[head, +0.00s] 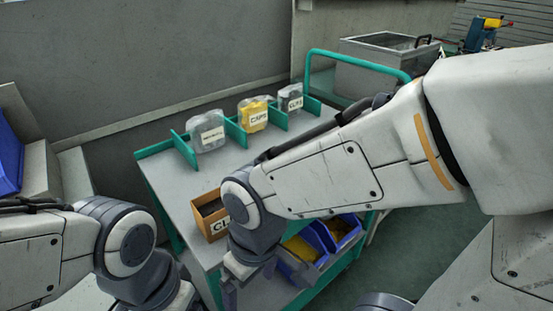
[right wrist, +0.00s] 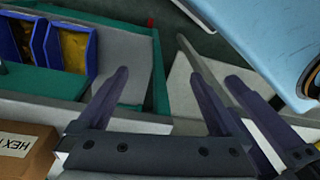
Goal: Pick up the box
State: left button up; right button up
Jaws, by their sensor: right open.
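An open-topped cardboard box (head: 210,213) stands on the near part of the cart top in the head view. Its label starts with "CL"; my right arm hides its right side. My right gripper (head: 229,292) points down at the cart's near side, lower than the box and apart from it. In the right wrist view my right gripper (right wrist: 160,75) is open with nothing between its fingers. A cardboard box (right wrist: 25,152) labelled "HEX" shows at that view's lower left, outside the fingers; I cannot tell if it is the same box. My left gripper's fingers are cut off by the head view's bottom edge.
The cart (head: 165,172) has a grey top with green dividers. Several labelled bags, including a yellow one (head: 253,115), stand along its back. Blue bins (head: 308,240) sit on its lower shelf. A grey case (head: 385,55) stands behind. The top's middle is clear.

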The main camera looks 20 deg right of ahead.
jog(key=w+d+r+m+t+p, duration=0.1)
jog(key=w+d+r+p, duration=0.5)
jog(key=r+p, duration=0.45)
jog(key=w+d+r+m+t+p, duration=0.1)
jog(key=w+d+r+p, duration=0.45)
jog(key=r+p, duration=0.45)
jog(key=w+f+n, duration=0.2)
jog(key=w+n, duration=0.1)
jog(key=n, duration=0.2)
jog(key=w+f+n+g+p, duration=0.1)
jog(key=w+f+n, duration=0.1)
jog(key=n, duration=0.3)
jog(key=w+d+f+n+g+h, duration=0.1)
jog(key=w+f+n, duration=0.1)
jog(key=w+n, duration=0.2)
jog(key=shift+n, duration=0.9)
jog(key=shift+w+f+n, duration=0.35)
jog(key=shift+f+n, duration=0.05)
jog(key=shift+n, duration=0.6)
jog(key=shift+f+n, duration=0.3)
jog(key=shift+f, duration=0.05)
notch_tip(320, 180, down, 4)
jog(key=shift+f+p, duration=0.2)
jog(key=shift+p, duration=0.25)
jog(key=f, duration=0.1)
jog(key=f+p, duration=0.1)
jog(key=f, duration=0.2)
jog(key=shift+s+d+f, duration=0.2)
jog(key=shift+d+f, duration=0.05)
jog(key=shift+f, duration=0.5)
